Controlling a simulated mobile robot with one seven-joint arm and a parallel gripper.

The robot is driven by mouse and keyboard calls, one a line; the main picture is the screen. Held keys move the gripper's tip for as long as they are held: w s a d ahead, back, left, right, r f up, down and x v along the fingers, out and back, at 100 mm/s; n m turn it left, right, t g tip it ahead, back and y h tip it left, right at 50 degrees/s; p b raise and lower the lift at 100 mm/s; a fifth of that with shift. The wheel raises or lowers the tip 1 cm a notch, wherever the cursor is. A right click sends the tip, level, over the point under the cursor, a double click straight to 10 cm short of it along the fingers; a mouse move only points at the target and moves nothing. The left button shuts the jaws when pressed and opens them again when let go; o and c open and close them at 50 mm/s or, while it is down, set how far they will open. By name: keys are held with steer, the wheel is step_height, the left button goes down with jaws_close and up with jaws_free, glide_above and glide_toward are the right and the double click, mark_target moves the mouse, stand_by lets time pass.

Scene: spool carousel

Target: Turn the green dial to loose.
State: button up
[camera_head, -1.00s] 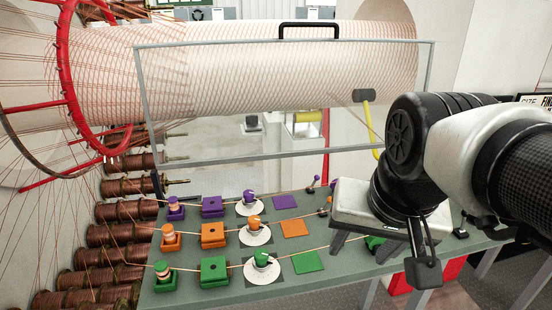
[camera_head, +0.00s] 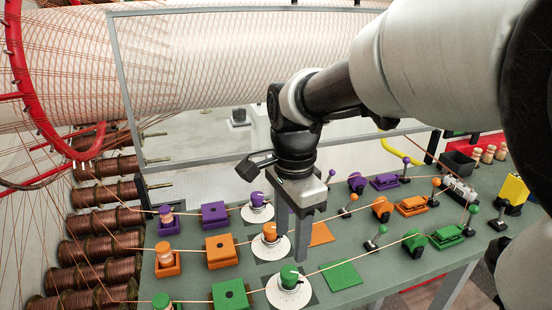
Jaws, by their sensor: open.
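The green dial (camera_head: 289,277) is a green knob with a pale pointer mark on a round white scale plate (camera_head: 291,295), on the grey-green table near its front edge. The scale lettering is too small to read. An orange dial (camera_head: 270,232) and a purple dial (camera_head: 256,199) stand in line behind it. My gripper (camera_head: 303,238) points down with its fingers apart and empty. In the picture it is above and slightly right of the green dial, close to the orange dial's right side. It does not appear to touch any dial.
A thin wire runs past each dial. Green (camera_head: 230,294), orange (camera_head: 221,250) and purple blocks stand left of the dials. Levers with ball tops, including a green one (camera_head: 376,238), stand to the right. A framed clear panel (camera_head: 210,173) rises behind the table.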

mark_target(289, 272)
step_height(289, 272, down, 9)
steer(key=shift+f+b, duration=0.15)
steer(key=shift+b, duration=0.4)
steer(key=c, duration=1.1)
steer(key=shift+o, duration=0.2)
